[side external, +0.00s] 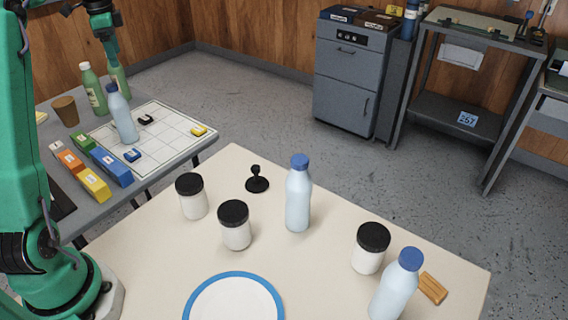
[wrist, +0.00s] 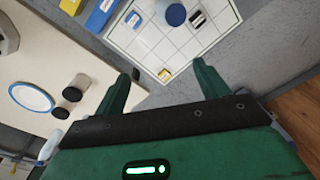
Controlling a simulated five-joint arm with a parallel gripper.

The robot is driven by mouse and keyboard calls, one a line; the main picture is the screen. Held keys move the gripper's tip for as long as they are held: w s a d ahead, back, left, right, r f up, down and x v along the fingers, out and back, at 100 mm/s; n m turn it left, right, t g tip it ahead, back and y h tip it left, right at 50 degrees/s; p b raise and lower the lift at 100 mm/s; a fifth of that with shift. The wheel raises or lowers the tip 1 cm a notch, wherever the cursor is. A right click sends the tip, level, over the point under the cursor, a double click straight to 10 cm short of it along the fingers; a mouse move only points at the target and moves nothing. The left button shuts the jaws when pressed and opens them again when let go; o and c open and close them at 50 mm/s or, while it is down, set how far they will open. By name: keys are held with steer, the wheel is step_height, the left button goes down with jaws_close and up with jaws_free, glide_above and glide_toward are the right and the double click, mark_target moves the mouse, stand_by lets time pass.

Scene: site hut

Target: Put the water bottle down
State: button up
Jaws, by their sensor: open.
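A pale blue water bottle (side external: 123,120) with a blue cap stands upright on the white gridded board (side external: 170,131) on the grey table. In the wrist view its blue cap (wrist: 176,14) shows from above at the top edge, beyond my fingertips. My gripper (wrist: 164,70) is open, with nothing between its fingers and the board in view past them. In the side view my arm's end is at the upper left, above the bottle's level. Two similar water bottles, one in the middle (side external: 298,197) and one at the front right (side external: 393,290), stand on the cream table.
Green bottles (side external: 94,92) and a brown cup (side external: 66,110) stand behind the board. Coloured blocks (side external: 95,183) line its left side; small pieces lie on it. The cream table holds black-lidded jars (side external: 235,232), a black stamp (side external: 257,180) and a blue-rimmed plate (side external: 277,302).

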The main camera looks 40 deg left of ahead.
steer(key=s+d+r+n+t, duration=0.1)
steer(key=s+d+r+n, duration=0.1)
steer(key=d, duration=1)
steer(key=s+d+r+n+t, duration=0.1)
steer(key=s+d+r+t, duration=0.15)
steer(key=d, duration=0.85)
steer(key=s+d+f+n+t, duration=0.1)
steer(key=s+d+f+n, duration=0.2)
steer(key=s+d+f, duration=0.5)
steer(key=s+d, duration=0.4)
steer(key=d, duration=0.1)
steer(key=shift+s+t, duration=0.35)
steer(key=shift+f, duration=0.1)
steer(key=c, duration=0.3)
